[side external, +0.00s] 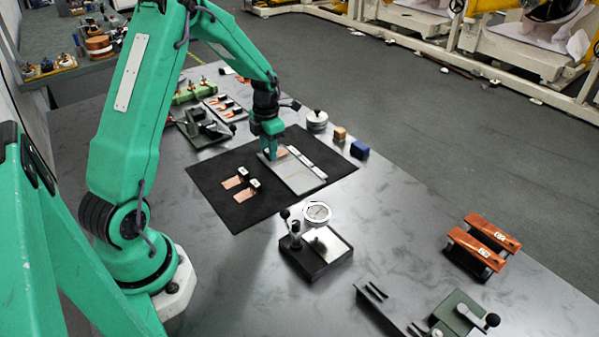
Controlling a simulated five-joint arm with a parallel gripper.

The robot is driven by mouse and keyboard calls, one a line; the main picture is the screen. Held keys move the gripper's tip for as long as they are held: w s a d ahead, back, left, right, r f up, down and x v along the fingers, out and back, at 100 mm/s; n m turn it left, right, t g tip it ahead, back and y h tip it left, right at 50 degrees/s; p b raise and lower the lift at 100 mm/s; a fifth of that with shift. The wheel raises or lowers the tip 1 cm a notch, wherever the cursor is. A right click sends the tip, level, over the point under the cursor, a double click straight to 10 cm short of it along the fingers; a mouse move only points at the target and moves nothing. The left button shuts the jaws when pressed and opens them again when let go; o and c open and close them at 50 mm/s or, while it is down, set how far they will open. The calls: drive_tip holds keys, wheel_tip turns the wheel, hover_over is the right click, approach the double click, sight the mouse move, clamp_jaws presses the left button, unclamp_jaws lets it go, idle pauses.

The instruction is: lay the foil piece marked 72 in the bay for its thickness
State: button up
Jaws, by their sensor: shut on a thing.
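My green gripper (269,152) is low over the far left end of a grey plate (297,180). It is shut on a copper foil piece (281,153), which shows just beside the fingers. I cannot tell whether that foil touches the plate, and its mark cannot be read. The plate has thin lines across it and a pale strip with dark marks along its far right edge. Two more copper foil pieces (233,182) (243,194) with black-and-white tags lie on the black mat (255,218) left of the plate. Their numbers are too small to read.
A dial gauge (317,213) on a black base stands in front of the mat. A round metal weight (317,121), a tan block (340,134) and a blue block (359,149) stand behind it. Orange bars (484,242) lie at right.

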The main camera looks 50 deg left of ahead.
drive_tip(key=shift+f, duration=0.55)
idle(0.9)
drive_tip(key=o, duration=0.7)
drive_tip(key=shift+r, duration=0.5)
drive_tip(key=shift+r, duration=0.35)
drive_tip(key=shift+r, duration=0.35)
drive_tip(key=shift+r, duration=0.3)
